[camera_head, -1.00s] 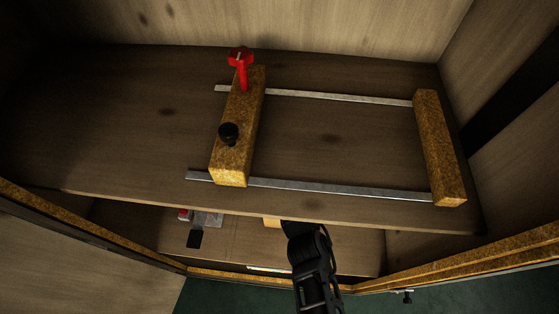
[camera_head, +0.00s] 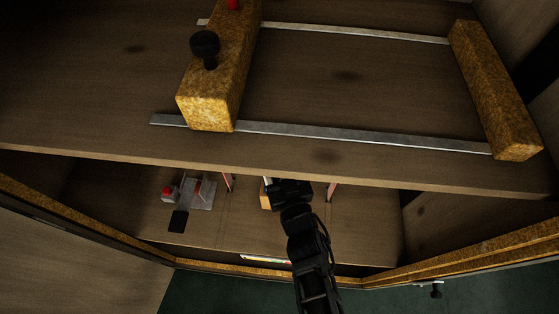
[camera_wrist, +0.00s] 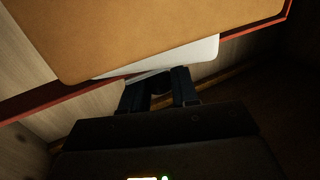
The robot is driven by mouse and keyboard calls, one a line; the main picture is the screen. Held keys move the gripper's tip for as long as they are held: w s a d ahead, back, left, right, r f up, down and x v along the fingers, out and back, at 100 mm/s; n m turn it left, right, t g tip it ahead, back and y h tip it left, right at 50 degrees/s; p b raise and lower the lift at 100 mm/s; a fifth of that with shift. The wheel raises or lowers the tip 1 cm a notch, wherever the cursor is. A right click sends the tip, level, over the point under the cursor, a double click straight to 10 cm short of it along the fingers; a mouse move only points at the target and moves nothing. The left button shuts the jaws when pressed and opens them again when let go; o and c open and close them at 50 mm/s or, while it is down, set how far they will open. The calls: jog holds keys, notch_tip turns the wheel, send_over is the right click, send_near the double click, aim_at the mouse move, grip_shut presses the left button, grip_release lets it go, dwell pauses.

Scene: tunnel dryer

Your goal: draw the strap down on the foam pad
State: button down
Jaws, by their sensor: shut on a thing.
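My gripper (camera_wrist: 160,90) is on the lower shelf in the head view (camera_head: 290,192), under the upper shelf's front edge. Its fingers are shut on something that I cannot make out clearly. A tan, round-cornered slab (camera_wrist: 150,30) fills the top of the wrist view, just beyond the fingertips; I cannot tell whether it is the foam pad. A white layer (camera_wrist: 206,50) shows under its edge. A red edge (camera_wrist: 40,102) runs along the slab. In the head view a tan piece (camera_head: 265,197) shows beside my gripper. I cannot pick out the strap with certainty.
The upper shelf (camera_head: 100,80) hangs over my gripper. It bears metal rails (camera_head: 350,134), a yellow-brown block with a black knob (camera_head: 204,43) and another block (camera_head: 495,90). A grey clamp-like device with a red knob (camera_head: 168,192) stands left on the lower shelf.

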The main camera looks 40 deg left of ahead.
jog(key=shift+f, duration=0.3)
jog(key=c, duration=1.2)
grip_release()
jog(key=shift+o, duration=1.3)
jog(key=shift+r, duration=0.1)
jog(key=p+v, duration=0.2)
jog(key=v, duration=0.6)
